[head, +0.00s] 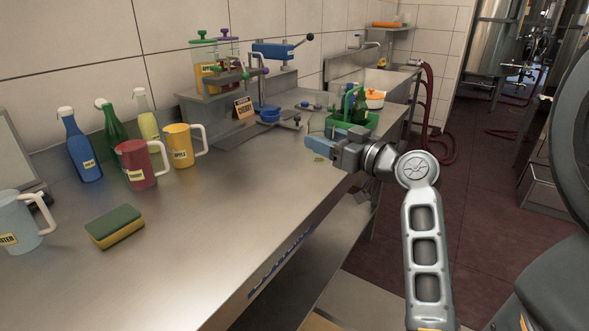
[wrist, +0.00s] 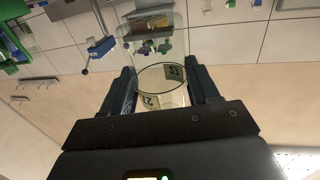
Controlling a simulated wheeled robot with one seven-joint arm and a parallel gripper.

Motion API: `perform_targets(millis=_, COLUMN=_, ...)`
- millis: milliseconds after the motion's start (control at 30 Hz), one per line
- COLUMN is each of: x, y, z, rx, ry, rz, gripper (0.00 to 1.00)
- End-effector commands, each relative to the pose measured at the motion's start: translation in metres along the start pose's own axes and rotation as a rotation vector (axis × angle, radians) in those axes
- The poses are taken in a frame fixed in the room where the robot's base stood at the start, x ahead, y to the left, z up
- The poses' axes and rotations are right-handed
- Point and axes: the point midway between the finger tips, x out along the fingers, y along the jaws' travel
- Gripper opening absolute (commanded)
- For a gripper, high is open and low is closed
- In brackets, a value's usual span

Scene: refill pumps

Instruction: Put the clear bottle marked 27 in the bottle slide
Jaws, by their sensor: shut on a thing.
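My gripper (head: 318,144) is over the far right part of the steel counter, near its front edge. In the wrist view my gripper (wrist: 163,82) is shut on a clear bottle (wrist: 152,83), with its two dark fingers on either side of the glass. Pale labels with dark digits show on the bottle; they look like 27 but are partly turned and cut off. In the head view the bottle is only faintly visible at the fingers. I cannot clearly pick out the bottle slide in either view.
A green carrier (head: 347,128) with green bottles stands just behind my gripper, close to it. Jugs, bottles and a sponge (head: 115,227) occupy the left; the counter's front middle is clear.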

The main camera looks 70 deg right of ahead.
Motion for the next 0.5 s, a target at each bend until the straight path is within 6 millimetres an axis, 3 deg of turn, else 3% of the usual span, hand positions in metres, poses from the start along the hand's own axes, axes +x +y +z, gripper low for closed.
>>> perform_targets(millis=300, x=0.057, y=-0.024, z=0.035, rx=0.001, ry=-0.001, rz=-0.001, gripper=0.19)
perform_targets(millis=500, x=0.069, y=-0.029, z=0.046, rx=0.001, ry=0.000, rz=0.000, gripper=0.19)
